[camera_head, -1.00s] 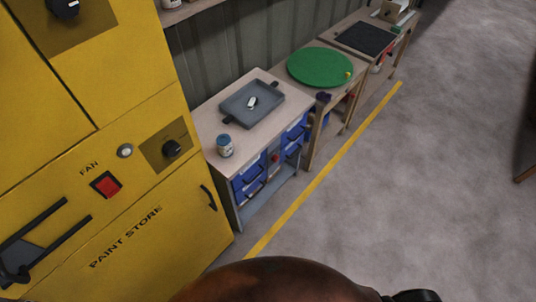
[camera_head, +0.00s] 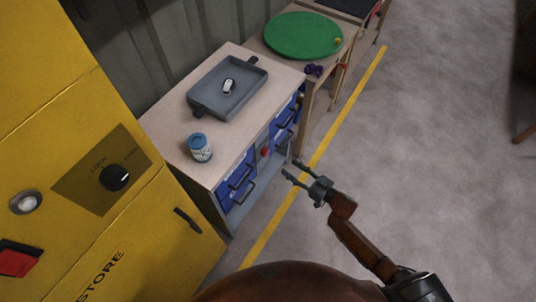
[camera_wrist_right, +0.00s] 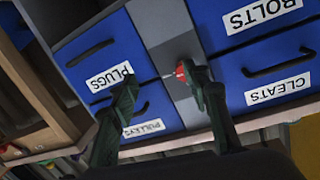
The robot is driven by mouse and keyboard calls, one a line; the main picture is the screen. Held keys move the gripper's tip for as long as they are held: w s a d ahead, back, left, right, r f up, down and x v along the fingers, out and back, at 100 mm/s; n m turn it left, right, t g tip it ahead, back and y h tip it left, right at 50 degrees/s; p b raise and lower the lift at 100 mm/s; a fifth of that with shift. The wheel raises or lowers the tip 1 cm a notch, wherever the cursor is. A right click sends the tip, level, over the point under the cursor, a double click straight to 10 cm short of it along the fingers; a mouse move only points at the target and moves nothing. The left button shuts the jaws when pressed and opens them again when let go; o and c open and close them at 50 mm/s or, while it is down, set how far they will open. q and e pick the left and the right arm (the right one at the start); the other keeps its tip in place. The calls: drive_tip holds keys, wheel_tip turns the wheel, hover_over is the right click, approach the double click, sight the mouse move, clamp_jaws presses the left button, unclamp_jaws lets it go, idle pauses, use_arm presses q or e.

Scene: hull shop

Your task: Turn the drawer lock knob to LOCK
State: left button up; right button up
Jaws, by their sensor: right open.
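A small red knob (camera_head: 265,152) sits on the grey strip between the blue drawers of the bench; it also shows in the right wrist view (camera_wrist_right: 182,71), partly covered by one finger. Its setting cannot be read. My right gripper (camera_head: 290,168) is open and empty in front of the drawers. In the right wrist view its fingers (camera_wrist_right: 165,82) spread wide, with the right fingertip at the red knob; I cannot tell whether they touch. A black knob (camera_head: 114,177) on the yellow cabinet has a LOCK label beside it. My left gripper is not in view.
Blue drawers labelled PLUGS (camera_wrist_right: 110,76), BOLTS (camera_wrist_right: 258,15), PULLEYS and CLEATS surround the knob, with black handles sticking out. A grey tray (camera_head: 222,93) and a blue-lidded jar (camera_head: 199,147) stand on the bench. The floor (camera_head: 430,150) to the right is clear.

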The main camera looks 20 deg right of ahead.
drive_tip(key=n+y, duration=0.1)
drive_tip(key=y, duration=0.1)
approach(267, 153)
drive_tip(key=w, duration=0.1)
drive_tip(key=b+x, duration=0.2)
drive_tip(key=x, duration=0.4)
drive_tip(key=shift+s+a+f+b, duration=0.1)
drive_tip(key=shift+a+b, duration=0.1)
drive_tip(key=shift+b, duration=0.1)
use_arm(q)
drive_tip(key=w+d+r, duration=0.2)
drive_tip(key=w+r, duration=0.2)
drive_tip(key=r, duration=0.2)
use_arm(e)
drive_tip(key=shift+w+a, duration=0.3)
drive_tip(key=shift+w, duration=0.2)
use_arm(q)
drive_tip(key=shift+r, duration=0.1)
use_arm(e)
drive_tip(key=c, duration=1.2)
